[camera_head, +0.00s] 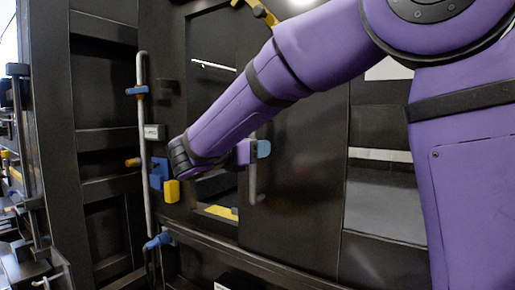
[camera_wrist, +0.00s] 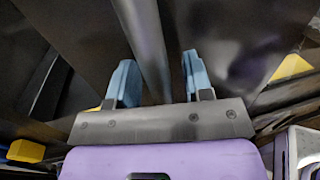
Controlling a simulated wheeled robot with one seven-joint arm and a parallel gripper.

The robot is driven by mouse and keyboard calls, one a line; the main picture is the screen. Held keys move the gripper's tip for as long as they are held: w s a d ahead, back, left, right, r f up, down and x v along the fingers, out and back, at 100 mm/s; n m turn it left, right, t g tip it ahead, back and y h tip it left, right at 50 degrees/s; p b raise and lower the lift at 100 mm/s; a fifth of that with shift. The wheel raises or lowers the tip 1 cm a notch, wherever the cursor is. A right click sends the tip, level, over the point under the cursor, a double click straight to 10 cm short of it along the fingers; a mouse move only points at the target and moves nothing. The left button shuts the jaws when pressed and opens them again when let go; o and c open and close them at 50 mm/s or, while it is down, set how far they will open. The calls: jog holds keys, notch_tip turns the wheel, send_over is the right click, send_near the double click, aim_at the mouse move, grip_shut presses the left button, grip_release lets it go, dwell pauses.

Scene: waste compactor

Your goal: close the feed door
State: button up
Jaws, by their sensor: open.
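The feed door appears to be the dark panel (camera_head: 300,185) in the middle of the head view, with a gap to its left. A vertical grey bar handle (camera_head: 253,182) stands along its left edge. My gripper (camera_head: 262,149) is at the handle, its light blue fingers partly seen. In the wrist view my gripper (camera_wrist: 159,66) is open, and the grey handle bar (camera_wrist: 145,35) runs between the two fingers, seemingly without both touching it. My arm hides part of the door and the gap.
A tall grey rod (camera_head: 143,150) with blue fittings stands left of the gap. A yellow block (camera_head: 171,191) and a blue block (camera_head: 158,173) sit beside my wrist. A dark ledge (camera_head: 250,262) runs below the door. Shelving-like dark frames (camera_head: 105,150) are at left.

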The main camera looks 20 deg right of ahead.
jog(key=shift+w+d, duration=0.2)
jog(key=shift+d, duration=0.25)
